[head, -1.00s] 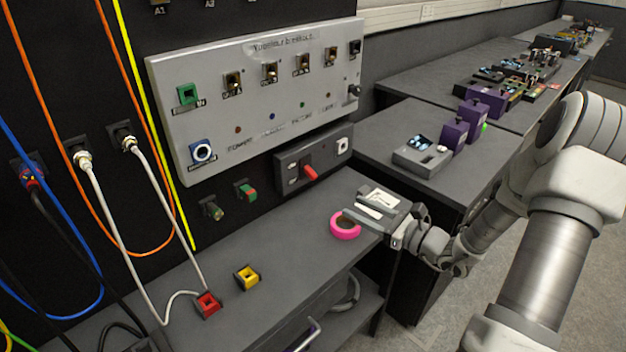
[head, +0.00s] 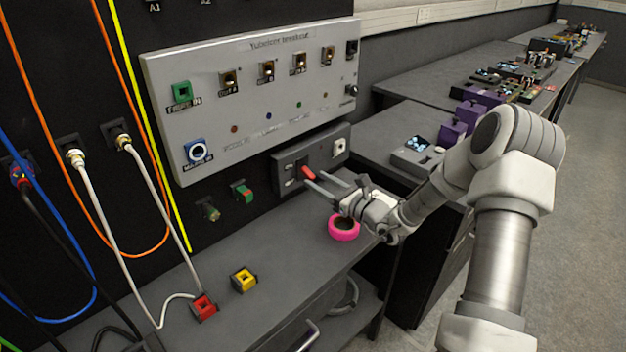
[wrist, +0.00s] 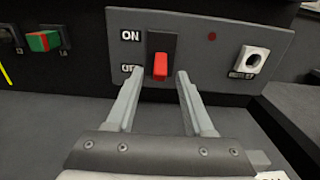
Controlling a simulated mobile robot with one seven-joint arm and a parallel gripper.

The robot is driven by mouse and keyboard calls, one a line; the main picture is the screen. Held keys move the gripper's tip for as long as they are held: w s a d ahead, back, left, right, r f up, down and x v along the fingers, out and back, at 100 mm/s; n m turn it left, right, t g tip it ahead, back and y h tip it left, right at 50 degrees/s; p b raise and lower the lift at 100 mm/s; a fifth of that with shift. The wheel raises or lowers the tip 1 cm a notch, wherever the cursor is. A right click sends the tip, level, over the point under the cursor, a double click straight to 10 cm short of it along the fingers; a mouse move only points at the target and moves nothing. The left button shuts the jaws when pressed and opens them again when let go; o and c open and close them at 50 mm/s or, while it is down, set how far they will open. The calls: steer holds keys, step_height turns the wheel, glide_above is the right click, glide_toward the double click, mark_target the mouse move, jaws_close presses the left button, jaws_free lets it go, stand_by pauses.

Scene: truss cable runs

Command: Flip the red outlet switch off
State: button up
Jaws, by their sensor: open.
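The red outlet switch (head: 307,172) is a red rocker on a dark grey plate (head: 281,166) low on the black panel. In the wrist view the red switch (wrist: 161,66) sits in a black housing on the plate (wrist: 205,36), beside labels "ON" above and a partly hidden "OFF" below. My gripper (head: 324,182) is open and empty in front of the switch. In the wrist view its two fingers (wrist: 159,75) point at the plate, one to each side of the switch's lower end. I cannot tell whether either finger touches the plate.
A pink tape roll (head: 344,228) stands on the bench under my gripper. Red (head: 203,307) and yellow (head: 244,279) blocks lie farther left. A big grey breakout panel (head: 250,95) is above.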

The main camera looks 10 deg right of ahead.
mark_target(308, 174)
steer(key=shift+x, duration=1.35)
jaws_close()
